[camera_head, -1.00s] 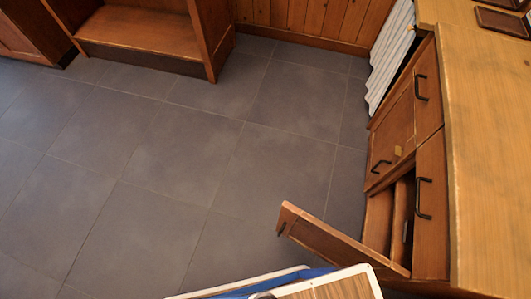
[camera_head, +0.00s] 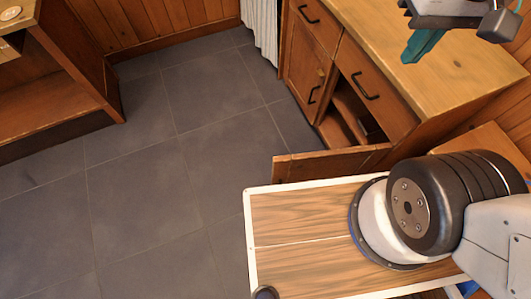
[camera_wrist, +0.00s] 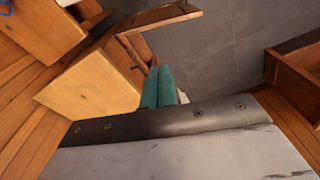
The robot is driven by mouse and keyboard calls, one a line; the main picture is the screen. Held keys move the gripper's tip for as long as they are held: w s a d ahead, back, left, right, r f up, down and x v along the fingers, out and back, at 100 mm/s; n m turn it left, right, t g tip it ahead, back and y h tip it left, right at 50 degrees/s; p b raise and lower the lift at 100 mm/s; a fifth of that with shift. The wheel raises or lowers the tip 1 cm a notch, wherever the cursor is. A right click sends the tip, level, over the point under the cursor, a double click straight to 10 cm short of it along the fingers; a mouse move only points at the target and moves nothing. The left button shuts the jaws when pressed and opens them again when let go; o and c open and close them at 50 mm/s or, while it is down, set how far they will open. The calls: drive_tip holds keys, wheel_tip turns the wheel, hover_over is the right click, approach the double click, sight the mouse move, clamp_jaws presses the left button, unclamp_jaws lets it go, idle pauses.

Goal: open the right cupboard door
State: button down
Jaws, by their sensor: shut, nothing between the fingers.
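The wooden cupboard (camera_head: 420,60) has its right door (camera_head: 330,163) swung wide open, standing out over the floor. Its inside (camera_head: 345,115) with a shelf shows behind the door. In the wrist view the open door (camera_wrist: 160,18) appears at the top, beyond the cupboard top (camera_wrist: 95,85). The left door (camera_head: 302,70) is shut. My gripper (camera_head: 422,46) is above the cupboard top, apart from the door, in the head view. Its teal fingers (camera_wrist: 158,88) are together and empty in the wrist view. The door's handle is not clearly visible now.
Two drawers with black handles, the left (camera_head: 312,18) and right (camera_head: 372,88), are shut above the doors. A white curtain (camera_head: 262,30) hangs beyond the cupboard. An open shelf unit (camera_head: 60,80) stands at left. The grey tiled floor (camera_head: 150,190) between is clear.

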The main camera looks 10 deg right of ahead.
drive_tip(key=w+a+f+g, duration=0.1)
drive_tip(key=w+a+f, duration=0.15)
drive_tip(key=w, duration=0.25)
drive_tip(key=w+a+f+g, duration=0.1)
drive_tip(key=w+a+f, duration=0.1)
drive_tip(key=w+f, duration=0.25)
drive_tip(key=w+a+f+g, duration=0.1)
drive_tip(key=w+a+f, duration=0.2)
drive_tip(key=f, duration=0.4)
drive_tip(key=w+a+f+g, duration=0.1)
drive_tip(key=w+a+f, duration=0.2)
drive_tip(key=f, duration=0.3)
drive_tip(key=w+a+f, duration=0.3)
drive_tip(key=f, duration=0.4)
drive_tip(key=s+a+f, duration=0.1)
drive_tip(key=s+f, duration=0.2)
drive_tip(key=f, duration=0.4)
drive_tip(key=s+a+f+g, duration=0.1)
drive_tip(key=s+f, duration=0.2)
drive_tip(key=f, duration=0.5)
drive_tip(key=s+a+f, duration=0.1)
drive_tip(key=s+f, duration=0.2)
drive_tip(key=f, duration=0.4)
drive_tip(key=shift+s+f, duration=0.2)
drive_tip(key=shift+s, duration=0.1)
